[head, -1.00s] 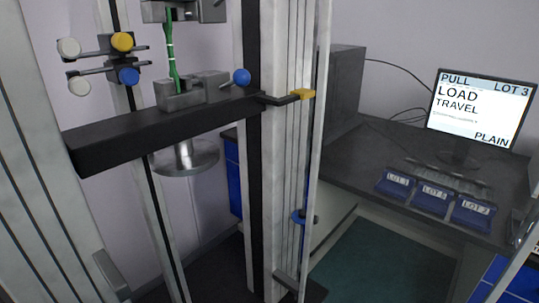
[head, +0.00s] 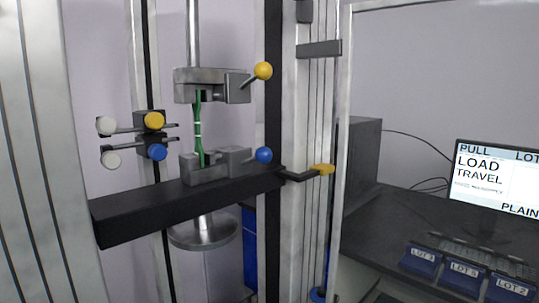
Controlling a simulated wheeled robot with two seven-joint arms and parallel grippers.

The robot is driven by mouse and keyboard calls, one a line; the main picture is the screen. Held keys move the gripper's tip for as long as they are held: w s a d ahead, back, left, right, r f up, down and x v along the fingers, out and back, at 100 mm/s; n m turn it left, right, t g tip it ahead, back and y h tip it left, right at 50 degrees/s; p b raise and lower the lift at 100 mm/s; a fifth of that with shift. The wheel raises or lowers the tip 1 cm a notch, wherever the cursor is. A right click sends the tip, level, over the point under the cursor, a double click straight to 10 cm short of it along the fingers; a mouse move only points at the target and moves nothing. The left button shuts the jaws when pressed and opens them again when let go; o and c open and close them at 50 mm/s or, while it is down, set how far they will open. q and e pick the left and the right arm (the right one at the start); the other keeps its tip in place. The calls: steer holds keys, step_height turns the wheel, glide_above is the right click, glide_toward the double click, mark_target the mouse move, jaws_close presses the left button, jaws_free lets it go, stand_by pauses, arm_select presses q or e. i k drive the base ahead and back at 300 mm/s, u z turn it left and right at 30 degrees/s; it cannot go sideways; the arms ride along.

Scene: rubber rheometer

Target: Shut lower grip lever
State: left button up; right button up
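The lower grip (head: 205,168) sits on the black crosshead beam (head: 170,207). Its lever ends in a blue ball (head: 263,155) at the grip's right side. The upper grip (head: 205,85) hangs above it, with a lever ending in a yellow ball (head: 263,70) that points up and right. A green strip specimen (head: 198,128) with pale marks runs upright between the two grips. Its lower end goes into the lower grip; whether the jaws press on it I cannot tell. Neither of my grippers is in view.
Extensometer arms with white, yellow and blue knobs (head: 154,121) stand left of the specimen. Frame columns (head: 40,150) flank the beam. A yellow-tipped stop (head: 321,170) juts from the right column. A monitor (head: 497,178) reading LOAD TRAVEL and blue lot trays (head: 465,275) are on the right bench.

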mark_target(264, 156)
steer(key=u, duration=1.4)
steer(key=k, duration=0.65)
steer(key=z, duration=1)
